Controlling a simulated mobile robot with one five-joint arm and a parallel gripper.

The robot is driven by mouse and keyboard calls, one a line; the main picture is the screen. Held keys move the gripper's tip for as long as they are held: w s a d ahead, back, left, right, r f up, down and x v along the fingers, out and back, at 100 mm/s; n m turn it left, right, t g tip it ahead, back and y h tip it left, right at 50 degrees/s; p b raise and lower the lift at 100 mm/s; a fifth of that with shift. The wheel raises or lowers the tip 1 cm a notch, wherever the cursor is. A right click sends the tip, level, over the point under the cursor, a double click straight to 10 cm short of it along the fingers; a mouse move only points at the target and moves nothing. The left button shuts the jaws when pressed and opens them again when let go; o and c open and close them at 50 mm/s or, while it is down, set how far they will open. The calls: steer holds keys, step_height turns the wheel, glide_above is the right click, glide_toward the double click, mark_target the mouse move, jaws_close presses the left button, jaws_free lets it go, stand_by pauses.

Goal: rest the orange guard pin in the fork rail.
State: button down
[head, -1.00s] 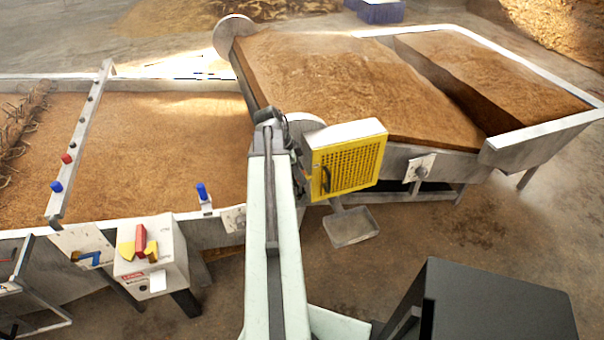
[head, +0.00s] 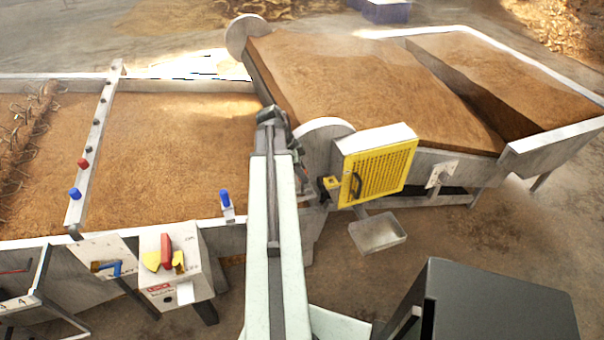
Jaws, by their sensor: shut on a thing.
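My arm reaches away from me up the middle of the head view. The dark end of my gripper (head: 300,165) shows only in part at its right edge, left of the yellow mesh guard (head: 376,172). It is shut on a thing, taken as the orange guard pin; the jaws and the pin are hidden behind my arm. I cannot make out the fork rail for certain. A small yellow block with a dark part (head: 330,183) sits at the guard's left edge, close to my gripper in the picture.
A grain bed (head: 170,150) lies left, crossed by a rail (head: 95,160) with red and blue knobs. A control box (head: 172,262) with a red handle stands at its front. A metal scoop tray (head: 378,235) lies below the guard. A dark box (head: 495,300) is front right.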

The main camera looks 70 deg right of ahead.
mark_target(302, 192)
steer(key=shift+w+f, duration=0.1)
steer(key=shift+f+b, duration=3.45)
steer(key=shift+b, duration=0.1)
steer(key=c, duration=1.1)
jaws_free()
steer(key=p+v, duration=0.7)
steer(key=shift+r, duration=0.45)
